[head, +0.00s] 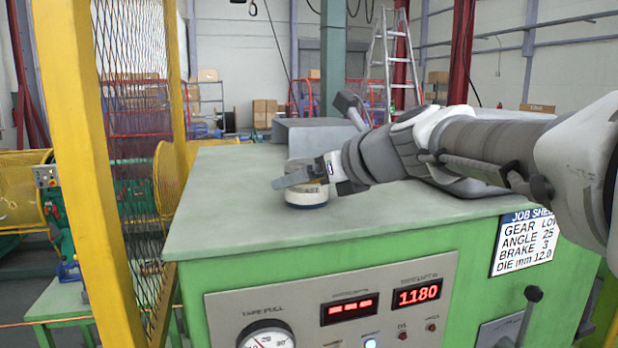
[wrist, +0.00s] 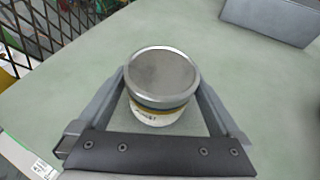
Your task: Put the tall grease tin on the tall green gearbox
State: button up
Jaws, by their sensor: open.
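A round tin (head: 306,199) with a white wall stands upright on the pale green top (head: 215,225) of a tall green cabinet. In the wrist view the tin (wrist: 162,76) shows a grey metal lid, a blue and yellow band and a white label. My gripper (head: 300,178) is open, with one finger on each side of the tin. In the wrist view the gripper (wrist: 161,88) straddles the tin; I cannot tell whether either finger touches it. The near finger hides part of the tin in the head view. I cannot tell if this cabinet is the gearbox.
A grey box (head: 308,134) stands behind the tin on the same top; it also shows in the wrist view (wrist: 272,18). A yellow mesh guard (head: 85,170) rises at the left. The top left of the tin is clear.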

jog(key=b+v, duration=0.1)
jog(key=v, duration=1.1)
jog(key=shift+d, duration=0.1)
